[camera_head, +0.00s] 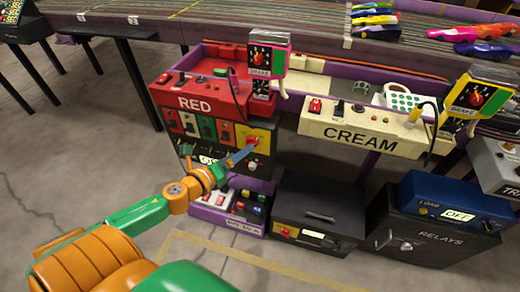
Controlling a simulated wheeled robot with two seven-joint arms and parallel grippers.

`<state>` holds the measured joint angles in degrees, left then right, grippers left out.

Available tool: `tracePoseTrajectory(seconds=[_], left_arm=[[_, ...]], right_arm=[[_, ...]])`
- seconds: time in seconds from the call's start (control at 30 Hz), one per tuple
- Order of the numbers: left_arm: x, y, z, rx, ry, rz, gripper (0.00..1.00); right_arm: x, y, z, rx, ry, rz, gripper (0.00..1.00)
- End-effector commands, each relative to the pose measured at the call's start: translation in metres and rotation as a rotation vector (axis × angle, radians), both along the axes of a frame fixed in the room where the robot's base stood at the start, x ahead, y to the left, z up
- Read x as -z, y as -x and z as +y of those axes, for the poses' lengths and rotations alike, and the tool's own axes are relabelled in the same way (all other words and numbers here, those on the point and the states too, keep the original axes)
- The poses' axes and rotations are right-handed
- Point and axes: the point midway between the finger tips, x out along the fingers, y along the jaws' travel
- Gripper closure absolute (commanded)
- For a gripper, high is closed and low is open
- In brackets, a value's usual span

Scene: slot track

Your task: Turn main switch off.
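A red rotary switch on a yellow plate (253,139) sits on the front of the dark switch panel (228,133) under the red box marked RED (200,102). It looks like the main switch, but I cannot read a label on it. The arm coming in from the left ends in my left gripper (245,153), whose narrow blue-grey fingertips are just below and beside this switch. I cannot tell whether they touch it, or whether the fingers are apart. The switch's lower part is close to the fingertips, and its setting is too small to read. My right gripper is not in view.
A cream box marked CREAM (361,132) stands to the right, with brake controllers above. A purple tray (238,226), a black box (318,208) and a RELAYS box (425,239) with a blue box (458,203) stand low down. Open floor lies at left.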

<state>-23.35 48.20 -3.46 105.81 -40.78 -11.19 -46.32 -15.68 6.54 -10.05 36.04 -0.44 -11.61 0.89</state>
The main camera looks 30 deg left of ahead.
Motion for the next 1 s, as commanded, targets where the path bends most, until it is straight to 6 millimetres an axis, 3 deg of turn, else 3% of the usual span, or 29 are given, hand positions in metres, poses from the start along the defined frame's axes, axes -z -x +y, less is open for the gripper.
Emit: tracePoseTrajectory(seconds=[0.1, 0.3, 0.67, 0.9, 0.97, 1.0], left_arm=[[0.005, -0.022, -0.001, -0.001, 0.001, -0.003, 0.07], [0.012, -0.043, -0.001, -0.003, 0.004, 0.000, 0.07], [0.014, -0.048, -0.002, -0.003, 0.005, 0.003, 0.10], [0.014, -0.048, -0.002, -0.003, 0.006, 0.003, 0.75], [0.014, -0.048, -0.002, -0.003, 0.006, 0.003, 0.91], [0.014, -0.048, -0.002, -0.003, 0.006, 0.003, 0.93]], right_arm=[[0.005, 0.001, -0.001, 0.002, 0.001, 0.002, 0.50], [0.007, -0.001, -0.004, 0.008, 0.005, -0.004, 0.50], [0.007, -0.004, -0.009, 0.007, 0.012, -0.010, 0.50], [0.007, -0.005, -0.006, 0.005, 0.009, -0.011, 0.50], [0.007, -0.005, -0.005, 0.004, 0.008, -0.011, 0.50], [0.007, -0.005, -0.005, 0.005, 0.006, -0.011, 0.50]])
